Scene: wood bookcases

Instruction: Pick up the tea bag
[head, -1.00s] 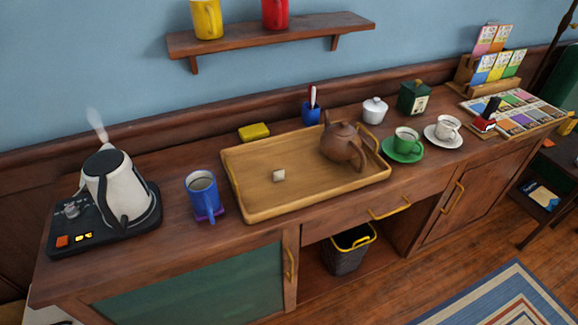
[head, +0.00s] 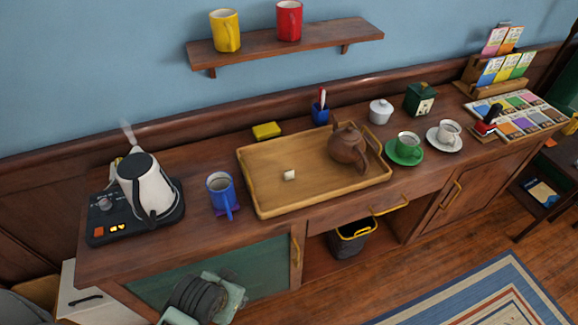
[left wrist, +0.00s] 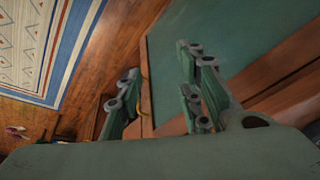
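A small off-white piece (head: 289,175), which looks like the tea bag, lies on the wooden tray (head: 262,208) left of the brown teapot (head: 347,148). It is too small to make out details. My left gripper (left wrist: 160,98) shows in the left wrist view with its green-grey fingers spread apart and nothing between them. It is low, in front of the cabinet's green panel (left wrist: 240,35). In the head view, a part of my arm shows at the bottom, well below the tray; the fingertips are not clear there. My right gripper is not in view.
A steaming kettle (head: 146,188) and a blue mug (head: 221,190) stand left of the tray. A yellow block (head: 267,131) and a blue cup (head: 320,114) are behind it. A shelf (head: 300,40) hangs above.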

